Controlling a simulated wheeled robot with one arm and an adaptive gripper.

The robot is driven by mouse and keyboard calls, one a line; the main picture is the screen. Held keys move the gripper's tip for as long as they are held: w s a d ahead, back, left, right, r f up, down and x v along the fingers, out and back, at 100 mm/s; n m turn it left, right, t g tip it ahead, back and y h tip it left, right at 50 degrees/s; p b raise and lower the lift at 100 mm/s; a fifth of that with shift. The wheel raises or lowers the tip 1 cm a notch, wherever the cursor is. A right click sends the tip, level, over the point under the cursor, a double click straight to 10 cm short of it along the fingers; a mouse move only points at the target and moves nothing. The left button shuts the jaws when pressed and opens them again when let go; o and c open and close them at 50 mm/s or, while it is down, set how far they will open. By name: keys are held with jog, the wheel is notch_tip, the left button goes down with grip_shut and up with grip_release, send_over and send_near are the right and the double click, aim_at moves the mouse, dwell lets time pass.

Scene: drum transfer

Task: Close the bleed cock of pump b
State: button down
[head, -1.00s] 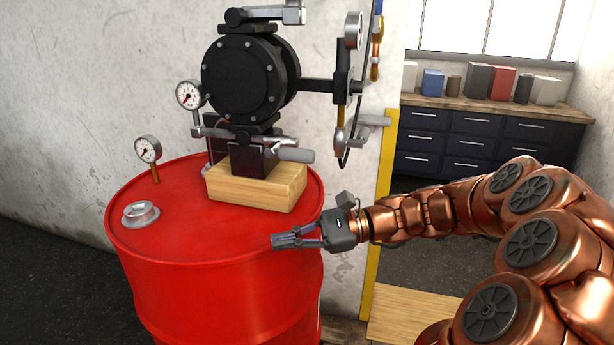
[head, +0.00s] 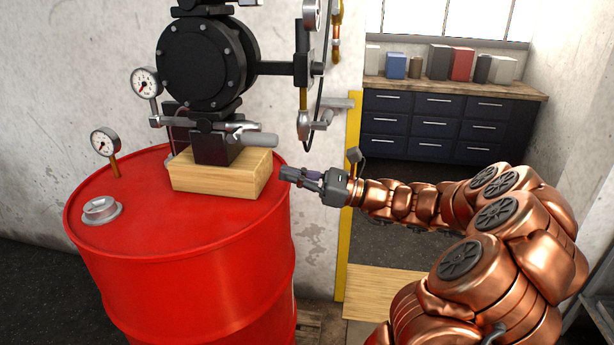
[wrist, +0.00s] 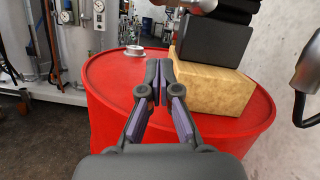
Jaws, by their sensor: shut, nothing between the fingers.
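A black pump (head: 205,62) stands on a wooden block (head: 221,173) on top of a red drum (head: 185,250). Low on the pump is a grey lever-like handle (head: 259,139) pointing right; I cannot tell if it is the bleed cock, and no label "b" is readable. My gripper (head: 284,173) is shut and empty, just right of the wooden block near the drum's rim and below that handle. In the wrist view my closed fingers (wrist: 161,88) point toward the drum top, with the wooden block (wrist: 212,88) to their right. The gripper appears apart from everything.
Two gauges (head: 145,83) (head: 105,142) and a metal bung cap (head: 102,209) are at the drum's left side. A grey wall fitting with a hanging line (head: 304,122) is right of the pump. A yellow post edge (head: 349,220) and dark cabinets (head: 430,125) stand behind. Open floor lies right of the drum.

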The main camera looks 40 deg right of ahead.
aim_at(253, 139)
jog(key=w+a+r+p, duration=0.1)
jog(key=w+a+r, duration=0.1)
jog(key=a+r, duration=0.1)
jog(key=shift+a+r+p, duration=0.15)
jog(key=shift+r+p, duration=0.15)
jog(key=shift+r, duration=0.6)
jog(key=shift+r+p, duration=0.15)
jog(key=shift+p, duration=0.15)
jog(key=shift+s+r+g+h+p, duration=0.15)
jog(key=shift+g+h+p, duration=0.15)
jog(key=shift+p, duration=0.15)
